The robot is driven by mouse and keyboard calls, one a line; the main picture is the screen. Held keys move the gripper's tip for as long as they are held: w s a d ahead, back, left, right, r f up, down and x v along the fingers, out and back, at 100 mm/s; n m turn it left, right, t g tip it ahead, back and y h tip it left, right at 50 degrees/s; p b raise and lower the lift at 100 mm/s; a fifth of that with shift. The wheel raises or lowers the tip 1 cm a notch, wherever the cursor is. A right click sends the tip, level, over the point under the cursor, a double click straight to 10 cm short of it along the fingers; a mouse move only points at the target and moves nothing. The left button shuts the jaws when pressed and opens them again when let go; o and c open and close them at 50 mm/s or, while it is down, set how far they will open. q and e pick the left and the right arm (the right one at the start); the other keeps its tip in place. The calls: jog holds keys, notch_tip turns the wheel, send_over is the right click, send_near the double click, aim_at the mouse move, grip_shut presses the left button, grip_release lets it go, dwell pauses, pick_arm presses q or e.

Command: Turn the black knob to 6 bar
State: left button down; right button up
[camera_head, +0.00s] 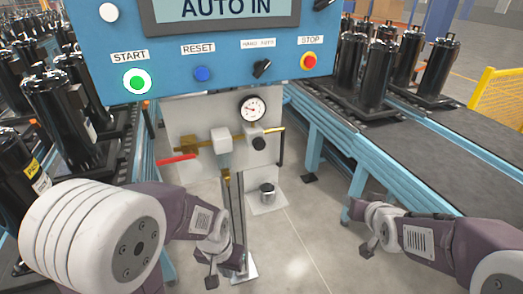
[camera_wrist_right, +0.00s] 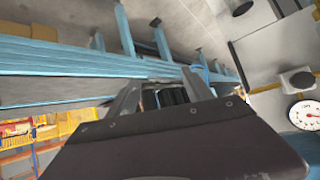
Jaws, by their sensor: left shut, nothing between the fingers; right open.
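The black knob (camera_head: 259,144) sits on the right side of the regulator on a white panel, just below the round pressure gauge (camera_head: 252,107). The gauge has a white face and a red needle; its figures are too small to read. The gauge also shows at the right edge of the right wrist view (camera_wrist_right: 306,114). My left gripper (camera_head: 225,268) is shut and empty, low in front of the panel and well below the knob. My right gripper (camera_head: 357,231) is open and empty, to the right of and below the knob, apart from it.
A blue control box (camera_head: 200,50) with buttons and a selector hangs above the gauge. A red lever (camera_head: 177,159) sticks out left of the regulator. Blue conveyor frames (camera_head: 330,130) with black compressors stand on both sides. The floor between is mostly clear.

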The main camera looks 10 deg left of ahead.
aim_at(260, 147)
jog(key=w+a+r+n+t+y+b, duration=0.1)
jog(key=w+a+r+t+y+b, duration=0.15)
jog(key=a+r, duration=0.2)
jog(key=w+a+r+n+t+y+b, duration=0.1)
jog(key=w+a+r+t, duration=0.1)
jog(key=w+a+r, duration=0.3)
jog(key=s+a+f+n+y+b, duration=0.2)
jog(key=a+y, duration=0.1)
jog(key=a, duration=0.5)
jog(key=s+a+f+n+y+b, duration=0.1)
jog(key=a+n+y+b, duration=0.15)
jog(key=a, duration=0.65)
jog(key=shift+g, duration=0.35)
jog(key=x, duration=0.4)
jog(key=p+x, duration=0.1)
jog(key=x, duration=0.3)
jog(key=shift+f, duration=0.25)
jog(key=shift+m, duration=0.25)
grip_shut()
